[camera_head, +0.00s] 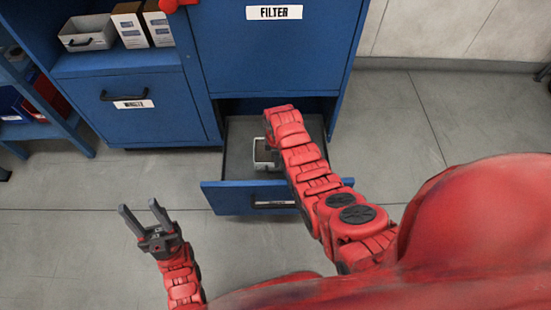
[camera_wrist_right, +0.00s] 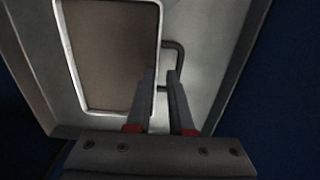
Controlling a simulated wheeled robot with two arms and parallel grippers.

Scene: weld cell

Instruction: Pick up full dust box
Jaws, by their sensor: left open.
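The dust box (camera_head: 262,155) is a small pale container in the pulled-out lower drawer (camera_head: 238,197). In the right wrist view it has a light rim and a brown fill (camera_wrist_right: 115,50), with a dark handle loop (camera_wrist_right: 179,52) on its right side. My right gripper is hidden under its arm in the head view. In the wrist view its fingers (camera_wrist_right: 161,85) point down beside the box, next to the handle. A narrow gap shows between them; contact with the handle is unclear. My left gripper (camera_head: 142,210) is open and empty above the floor, left of the drawer.
The blue cabinet has a closed drawer (camera_head: 140,108) on the left and a panel labelled FILTER (camera_head: 275,50). Another grey bin (camera_head: 88,34) and white boxes (camera_head: 130,25) sit on its shelf. A blue rack (camera_head: 40,130) stands far left. The floor to the right is clear.

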